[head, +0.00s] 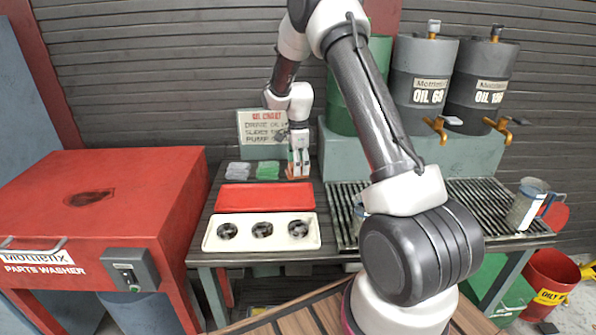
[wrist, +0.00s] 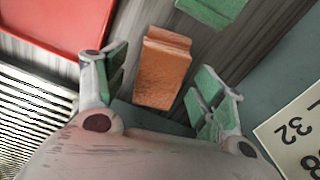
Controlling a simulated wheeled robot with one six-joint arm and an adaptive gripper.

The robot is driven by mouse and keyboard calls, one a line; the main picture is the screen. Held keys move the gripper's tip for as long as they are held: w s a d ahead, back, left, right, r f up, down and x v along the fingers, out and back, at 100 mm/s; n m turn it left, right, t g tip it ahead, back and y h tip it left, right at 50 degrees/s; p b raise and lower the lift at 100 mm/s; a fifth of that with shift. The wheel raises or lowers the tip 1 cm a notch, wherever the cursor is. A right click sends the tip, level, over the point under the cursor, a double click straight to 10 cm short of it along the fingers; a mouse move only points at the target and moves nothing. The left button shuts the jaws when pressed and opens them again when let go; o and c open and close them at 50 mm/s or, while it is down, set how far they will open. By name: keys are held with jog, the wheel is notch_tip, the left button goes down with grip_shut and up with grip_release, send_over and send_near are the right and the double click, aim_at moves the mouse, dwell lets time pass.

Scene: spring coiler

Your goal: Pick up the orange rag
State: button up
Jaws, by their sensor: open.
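The orange rag (wrist: 163,72) is a small folded cloth on the grey bench top. In the wrist view it lies between the open green-padded fingers of my gripper (wrist: 160,98), apart from both pads. In the head view, the orange rag (head: 298,178) shows at the back of the bench, under my gripper (head: 298,168), which points down and partly hides it. My gripper is open and holds nothing.
A green rag (head: 267,171) and a grey-white rag (head: 238,170) lie left of the orange one. A red tray (head: 265,196) and a white tray (head: 243,244) with round parts are in front. The oil chart sign (head: 262,150) stands close behind. A slatted drain grate (head: 341,215) is at right.

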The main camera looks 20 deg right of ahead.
jog(key=shift+f, duration=0.45)
jog(key=shift+c, duration=0.2)
jog(key=c, duration=0.9)
notch_tip(320, 180, up, 10)
jog(key=shift+r, duration=0.1)
